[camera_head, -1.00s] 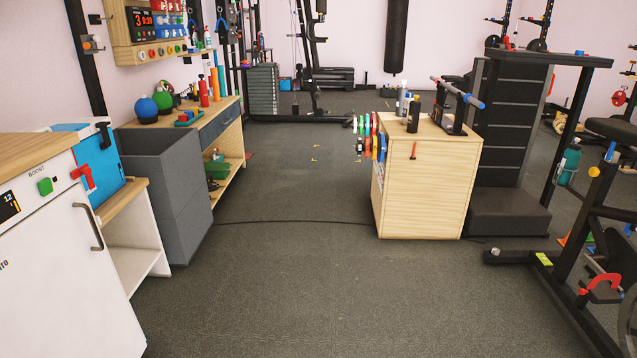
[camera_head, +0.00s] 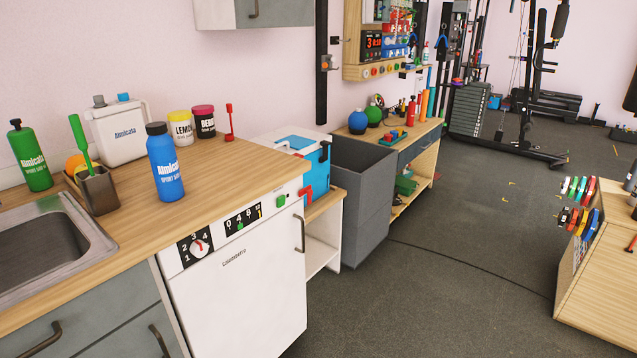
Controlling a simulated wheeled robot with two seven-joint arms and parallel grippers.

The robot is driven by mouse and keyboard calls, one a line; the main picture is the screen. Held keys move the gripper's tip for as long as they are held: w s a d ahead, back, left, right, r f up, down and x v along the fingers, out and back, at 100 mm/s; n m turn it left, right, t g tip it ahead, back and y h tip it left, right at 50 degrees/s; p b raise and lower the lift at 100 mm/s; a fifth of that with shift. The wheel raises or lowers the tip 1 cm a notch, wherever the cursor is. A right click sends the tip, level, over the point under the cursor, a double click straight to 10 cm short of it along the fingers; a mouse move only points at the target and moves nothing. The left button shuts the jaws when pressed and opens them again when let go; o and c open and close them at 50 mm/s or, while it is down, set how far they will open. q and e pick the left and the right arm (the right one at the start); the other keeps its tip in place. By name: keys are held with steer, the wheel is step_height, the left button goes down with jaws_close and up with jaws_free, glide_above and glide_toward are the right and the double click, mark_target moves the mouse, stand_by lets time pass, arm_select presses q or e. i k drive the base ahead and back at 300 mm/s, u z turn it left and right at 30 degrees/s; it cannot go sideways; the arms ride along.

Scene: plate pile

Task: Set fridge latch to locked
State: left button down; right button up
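A white front-panel appliance (camera_head: 255,300) stands under the wooden counter, with a dial (camera_head: 197,247), a small number display (camera_head: 243,219), a green button (camera_head: 281,201) and a vertical handle (camera_head: 299,233). Right of it is a blue box with a white top (camera_head: 297,142), with a red lever-like part (camera_head: 306,193) low on its front and a black part (camera_head: 324,151) at its upper right. I cannot tell for certain which of these is the fridge or its latch, or the latch's setting. Neither gripper is in view.
The counter (camera_head: 225,185) holds several bottles and jars and a sink (camera_head: 45,255) at left. A grey bin (camera_head: 362,195) stands past the blue box. A wooden cabinet (camera_head: 590,290) is at right. The dark floor (camera_head: 430,310) between is clear except for a thin cable.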

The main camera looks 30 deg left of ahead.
mark_target(308, 190)
steer(key=u, duration=1)
